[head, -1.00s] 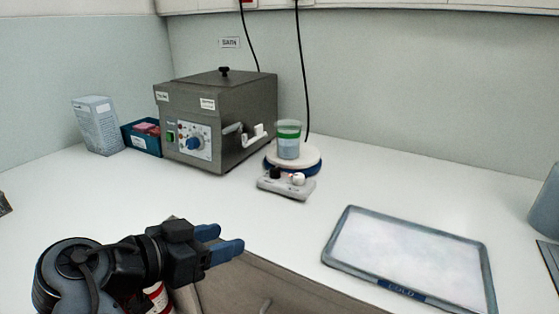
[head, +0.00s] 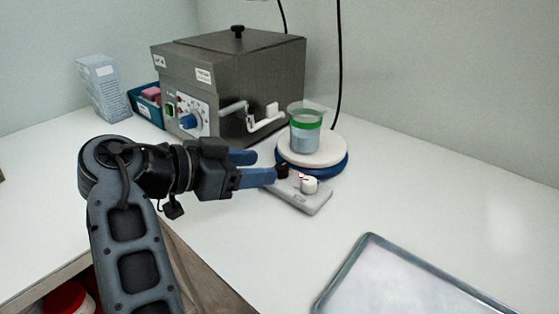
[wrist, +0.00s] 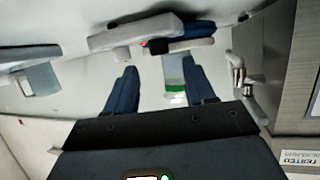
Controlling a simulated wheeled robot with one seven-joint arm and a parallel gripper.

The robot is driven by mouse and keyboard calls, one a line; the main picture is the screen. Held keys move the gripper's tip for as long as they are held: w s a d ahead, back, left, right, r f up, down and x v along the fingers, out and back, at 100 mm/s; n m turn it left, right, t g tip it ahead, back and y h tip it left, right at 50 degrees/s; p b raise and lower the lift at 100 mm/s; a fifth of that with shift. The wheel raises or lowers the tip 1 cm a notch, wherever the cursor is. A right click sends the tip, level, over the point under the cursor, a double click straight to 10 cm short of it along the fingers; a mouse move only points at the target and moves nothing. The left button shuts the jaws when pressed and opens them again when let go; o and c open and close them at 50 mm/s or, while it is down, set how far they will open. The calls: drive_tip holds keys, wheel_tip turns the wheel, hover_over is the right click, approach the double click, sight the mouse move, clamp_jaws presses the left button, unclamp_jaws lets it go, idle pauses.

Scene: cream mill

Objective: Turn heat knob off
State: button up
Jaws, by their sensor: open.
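The hot plate (head: 318,160) has a white round top and blue rim, with a grey control box (head: 312,203) in front. The box carries a black knob (head: 282,172) and a white knob (head: 309,185) with a red mark beside it; I cannot read which is labelled heat. My gripper (head: 266,167) is open and empty, its blue fingers pointing right towards the box. One fingertip overlaps the black knob's left edge in the head view; touching cannot be told. In the wrist view the black knob (wrist: 156,46) and white knob (wrist: 122,53) show beyond the fingers (wrist: 162,84).
A beaker (head: 305,137) with bluish liquid and a green band stands on the hot plate. A grey heated box (head: 235,80) with a blue dial (head: 189,121) is behind left. A framed cold tray (head: 345,272) lies at front right. Counter between is clear.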

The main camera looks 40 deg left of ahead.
sight(281, 166)
drive_tip(key=shift+x, duration=2.65)
drive_tip(key=shift+c, duration=0.4)
clamp_jaws()
